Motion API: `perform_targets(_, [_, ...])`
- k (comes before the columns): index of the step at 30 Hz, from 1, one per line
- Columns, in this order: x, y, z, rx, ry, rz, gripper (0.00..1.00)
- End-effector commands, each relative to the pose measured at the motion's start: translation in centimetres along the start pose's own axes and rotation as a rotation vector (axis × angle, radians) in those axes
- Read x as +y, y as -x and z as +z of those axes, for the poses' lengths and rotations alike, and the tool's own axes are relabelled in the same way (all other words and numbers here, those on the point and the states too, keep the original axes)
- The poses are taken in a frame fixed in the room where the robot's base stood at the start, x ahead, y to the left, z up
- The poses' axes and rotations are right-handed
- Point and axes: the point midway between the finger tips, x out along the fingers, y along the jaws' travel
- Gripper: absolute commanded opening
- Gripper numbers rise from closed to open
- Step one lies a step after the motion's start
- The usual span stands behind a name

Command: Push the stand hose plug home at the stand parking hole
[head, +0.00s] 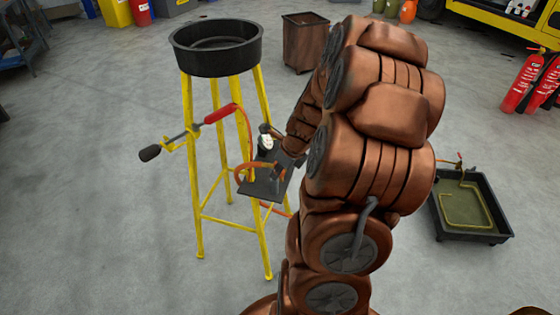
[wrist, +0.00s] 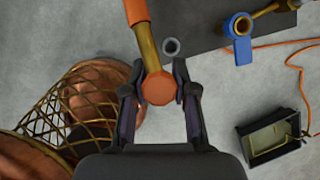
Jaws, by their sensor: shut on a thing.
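My gripper (wrist: 160,78) is shut on the stand hose plug, whose round orange end (wrist: 158,88) sits between the fingers in the wrist view. A brass stem (wrist: 149,48) runs up from it to an orange hose (wrist: 136,12). A grey ring with a dark hole (wrist: 171,46), probably the parking hole, shows just beyond the fingertips, right of the stem. The plug is beside the ring in this view; its depth against the ring cannot be told. In the head view my gripper is by the stand's dark shelf plate (head: 262,189), mostly hidden by my arm.
The yellow stand (head: 193,165) carries a black pan (head: 215,49). A blue-levered valve (wrist: 241,50) is near the plug on the right. A black tray (head: 468,232) lies on the floor at right.

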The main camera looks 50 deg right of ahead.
Motion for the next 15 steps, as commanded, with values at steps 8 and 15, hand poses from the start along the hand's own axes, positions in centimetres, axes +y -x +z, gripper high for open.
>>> perform_targets(8, [1.9, 0.7, -0.8, -0.001, 0.000, -0.001, 0.00])
perform_targets(15, [2.3, 1.3, -0.8, -0.001, 0.000, -0.002, 0.00])
